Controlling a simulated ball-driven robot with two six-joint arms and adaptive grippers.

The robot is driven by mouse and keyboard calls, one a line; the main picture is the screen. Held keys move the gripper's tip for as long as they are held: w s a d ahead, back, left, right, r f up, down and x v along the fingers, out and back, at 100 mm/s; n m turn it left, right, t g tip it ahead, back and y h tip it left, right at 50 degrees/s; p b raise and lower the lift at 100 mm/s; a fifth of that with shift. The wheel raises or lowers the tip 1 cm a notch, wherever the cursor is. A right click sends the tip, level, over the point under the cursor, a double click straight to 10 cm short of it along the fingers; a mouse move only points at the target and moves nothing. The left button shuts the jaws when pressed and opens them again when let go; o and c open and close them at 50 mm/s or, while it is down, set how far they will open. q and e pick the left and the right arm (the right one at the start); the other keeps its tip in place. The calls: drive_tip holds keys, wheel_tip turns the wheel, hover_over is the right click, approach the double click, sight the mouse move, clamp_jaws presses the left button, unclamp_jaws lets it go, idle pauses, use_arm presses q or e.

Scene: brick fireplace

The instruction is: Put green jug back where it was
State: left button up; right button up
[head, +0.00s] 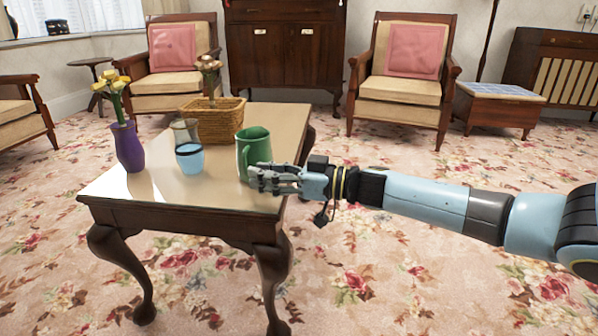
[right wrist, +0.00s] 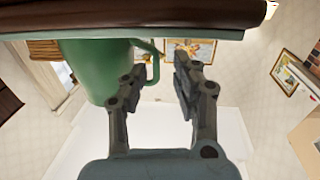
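The green jug (head: 254,146) stands upright on the wooden table (head: 180,214), near its right edge. In the right wrist view, which looks upside down, the jug (right wrist: 90,70) is left of the gripper (right wrist: 162,72). The fingers are apart with nothing held between them. The jug's handle lies behind the left finger; I cannot tell whether they touch. My left gripper is out of view.
On the table stand a purple vase (head: 129,148) with yellow flowers, a light-blue cup (head: 190,159), a pale cup (head: 184,130) and a wicker basket (head: 215,124). Armchairs (head: 398,88) stand behind.

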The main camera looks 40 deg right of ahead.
drive_tip(key=s+f+m+h+p, duration=0.1)
drive_tip(key=s+h, duration=0.1)
drive_tip(key=s, duration=0.1)
drive_tip(key=s+d+f+m+h+p, duration=0.1)
drive_tip(key=s+f+h, duration=0.1)
drive_tip(key=s, duration=0.1)
drive_tip(key=s+f+m+h+p, duration=0.1)
drive_tip(key=s+m+h, duration=0.1)
drive_tip(key=shift+s+d+f+h, duration=0.25)
drive_tip(key=shift+s+d+h, duration=0.15)
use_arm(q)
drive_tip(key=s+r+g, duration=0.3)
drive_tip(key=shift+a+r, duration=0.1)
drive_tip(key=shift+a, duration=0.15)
use_arm(e)
drive_tip(key=s+a+f+g+h, duration=0.1)
drive_tip(key=s+a+g, duration=0.2)
drive_tip(key=s, duration=0.5)
drive_tip(key=s+a+f+m+g+h, duration=0.1)
drive_tip(key=s+a+g, duration=0.2)
drive_tip(key=s+g, duration=0.2)
drive_tip(key=s+a+f+g+h, duration=0.1)
drive_tip(key=s+a+g, duration=0.3)
drive_tip(key=s, duration=0.8)
drive_tip(key=shift+f+m, duration=0.4)
drive_tip(key=shift+f, duration=0.1)
